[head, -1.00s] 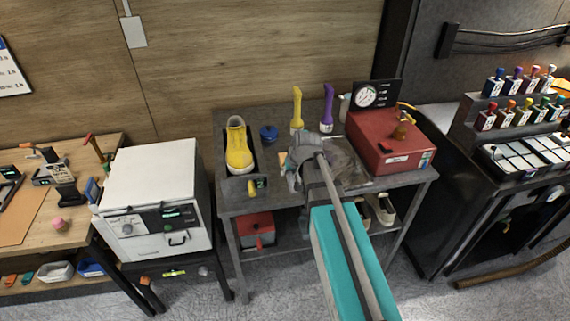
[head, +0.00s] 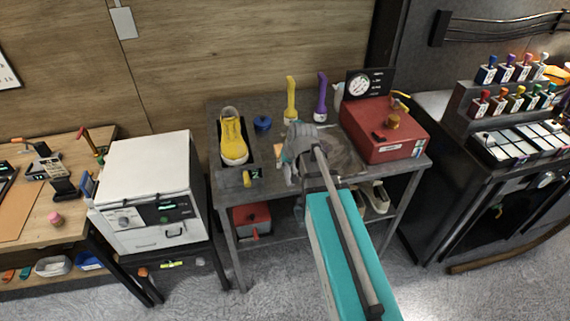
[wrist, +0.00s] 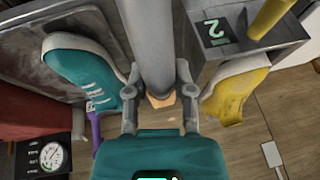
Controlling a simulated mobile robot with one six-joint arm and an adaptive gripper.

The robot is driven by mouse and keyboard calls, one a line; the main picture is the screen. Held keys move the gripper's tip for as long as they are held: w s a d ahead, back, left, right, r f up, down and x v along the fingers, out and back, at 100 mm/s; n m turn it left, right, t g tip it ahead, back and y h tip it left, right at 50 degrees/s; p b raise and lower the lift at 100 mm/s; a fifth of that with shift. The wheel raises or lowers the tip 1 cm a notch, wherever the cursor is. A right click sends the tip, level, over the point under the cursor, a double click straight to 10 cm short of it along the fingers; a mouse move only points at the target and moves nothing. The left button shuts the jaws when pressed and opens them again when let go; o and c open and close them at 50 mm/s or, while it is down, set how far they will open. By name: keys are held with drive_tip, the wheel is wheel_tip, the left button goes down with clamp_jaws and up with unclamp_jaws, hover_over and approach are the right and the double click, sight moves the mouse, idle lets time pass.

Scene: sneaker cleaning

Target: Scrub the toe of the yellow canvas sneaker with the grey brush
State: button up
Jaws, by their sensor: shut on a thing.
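The yellow canvas sneaker (head: 233,142) stands in a dark holder (head: 245,181) at the left of the grey table, its toe facing the front edge. In the wrist view the sneaker (wrist: 235,92) is to the right of my gripper, apart from it. My gripper (wrist: 160,98) is shut on a thick grey handle, which I take to be the grey brush (wrist: 150,40); its far end runs out of the picture. A teal sneaker (wrist: 85,75) lies left of the gripper.
A yellow brush (head: 291,98) and a purple brush (head: 321,98) stand at the table's back, near a blue round pot (head: 263,124). A red machine with a gauge (head: 385,130) fills the right end. A white box unit (head: 145,185) stands left of the table.

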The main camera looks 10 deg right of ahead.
drive_tip(key=shift+f+b, duration=0.65)
clamp_jaws()
drive_tip(key=shift+d, duration=0.1)
